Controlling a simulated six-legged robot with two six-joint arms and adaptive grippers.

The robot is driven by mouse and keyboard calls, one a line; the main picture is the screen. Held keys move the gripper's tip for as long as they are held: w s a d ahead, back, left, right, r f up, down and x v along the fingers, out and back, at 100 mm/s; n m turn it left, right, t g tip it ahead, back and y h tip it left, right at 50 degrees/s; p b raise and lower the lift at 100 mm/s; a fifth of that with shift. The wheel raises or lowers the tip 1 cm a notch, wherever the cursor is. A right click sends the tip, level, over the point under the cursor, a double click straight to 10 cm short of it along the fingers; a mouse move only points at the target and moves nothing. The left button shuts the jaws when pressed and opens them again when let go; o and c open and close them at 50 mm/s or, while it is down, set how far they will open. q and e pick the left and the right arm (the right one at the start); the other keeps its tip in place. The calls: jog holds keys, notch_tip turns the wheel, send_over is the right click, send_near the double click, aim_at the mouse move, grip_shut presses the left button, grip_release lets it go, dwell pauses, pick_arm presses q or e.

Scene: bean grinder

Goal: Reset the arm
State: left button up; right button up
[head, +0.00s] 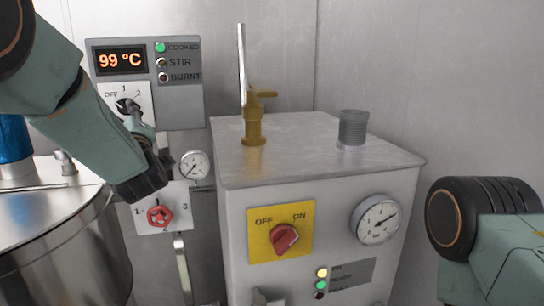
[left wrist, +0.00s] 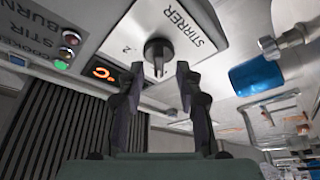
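My left arm comes in from the left in the head view, and its gripper (head: 136,114) is at the stirrer knob (head: 126,105) on the white dial plate marked OFF, 1, 2. In the left wrist view, the two fingers of my left gripper (left wrist: 157,72) stand apart. The black stirrer knob (left wrist: 158,49) shows in the gap beyond them, with no clear contact. The head view shows part of my right arm at the right edge; its gripper is out of view.
A control panel (head: 185,108) reads 99 °C with its green COOKED light lit. Below is a red valve knob (head: 159,216). A steel pot (head: 70,240) stands at the lower left. A white machine (head: 235,215) with a red switch (head: 284,238) and gauge (head: 377,220) stands centre-right.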

pick_arm(q)
jog(key=shift+x, duration=0.8)
jog(key=shift+w+a+m, duration=0.15)
jog(key=shift+w+m, duration=0.05)
jog(key=shift+m, duration=0.1)
jog(key=m+t+h, duration=0.1)
jog(key=m, duration=0.1)
jog(key=shift+s+m, duration=0.1)
jog(key=shift+m, duration=0.3)
jog(key=m, duration=0.2)
jog(key=m+t+h+p, duration=0.1)
jog(key=m, duration=0.1)
jog(key=shift+a+t, duration=0.2)
jog(key=shift+t, duration=0.1)
jog(key=m+t+h+p, duration=0.1)
jog(key=m+h+p, duration=0.1)
jog(key=m, duration=0.4)
jog(key=shift+h, duration=0.7)
jog(key=shift+m, duration=0.3)
jog(key=shift+f, duration=0.15)
